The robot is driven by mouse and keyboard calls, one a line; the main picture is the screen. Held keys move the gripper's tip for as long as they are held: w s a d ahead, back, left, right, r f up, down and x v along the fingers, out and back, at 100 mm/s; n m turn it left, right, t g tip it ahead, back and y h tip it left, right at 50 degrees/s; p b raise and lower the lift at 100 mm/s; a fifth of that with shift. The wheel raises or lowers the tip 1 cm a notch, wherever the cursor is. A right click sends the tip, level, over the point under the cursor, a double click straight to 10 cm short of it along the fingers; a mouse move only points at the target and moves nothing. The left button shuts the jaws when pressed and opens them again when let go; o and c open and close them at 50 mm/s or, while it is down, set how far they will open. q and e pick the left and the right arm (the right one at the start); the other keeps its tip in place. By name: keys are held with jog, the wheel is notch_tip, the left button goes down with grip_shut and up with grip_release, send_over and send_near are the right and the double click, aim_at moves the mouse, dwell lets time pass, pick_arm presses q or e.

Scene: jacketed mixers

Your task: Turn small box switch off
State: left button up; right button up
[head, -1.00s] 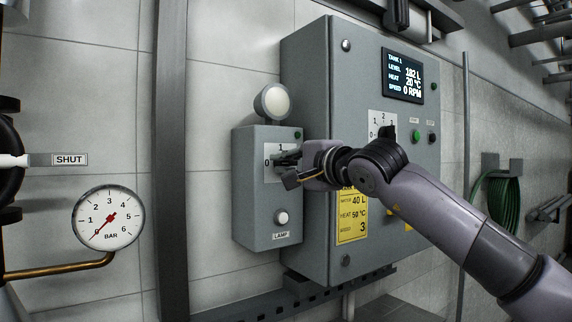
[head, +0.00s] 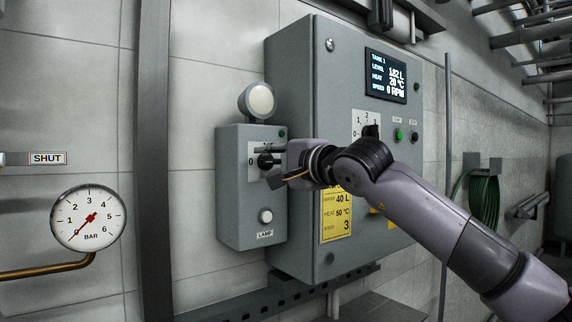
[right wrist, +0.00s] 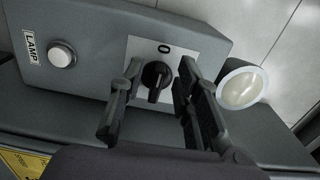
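The small grey box (head: 240,205) is on the wall side, left of the big cabinet, with a round pale lamp on top. Its black rotary switch (head: 266,161) sits on a white plate with 0 at its left. In the right wrist view the knob (right wrist: 156,78) shows between the fingers, its grip bar roughly in line with the 0 above it. My right gripper (head: 272,165) is open, one finger on each side of the knob, with visible gaps to it in the right wrist view (right wrist: 158,75). The 1 mark is hidden. My left gripper is out of view.
The big grey cabinet (head: 295,90) stands close at the right, with a display (head: 386,75), another black switch (head: 371,131) and a yellow label (head: 336,214). A lamp button (head: 265,216) is below the small switch. A pressure gauge (head: 88,218) is at the left.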

jog(key=v, duration=1.1)
jog(key=shift+d, duration=0.15)
jog(key=shift+s, duration=0.15)
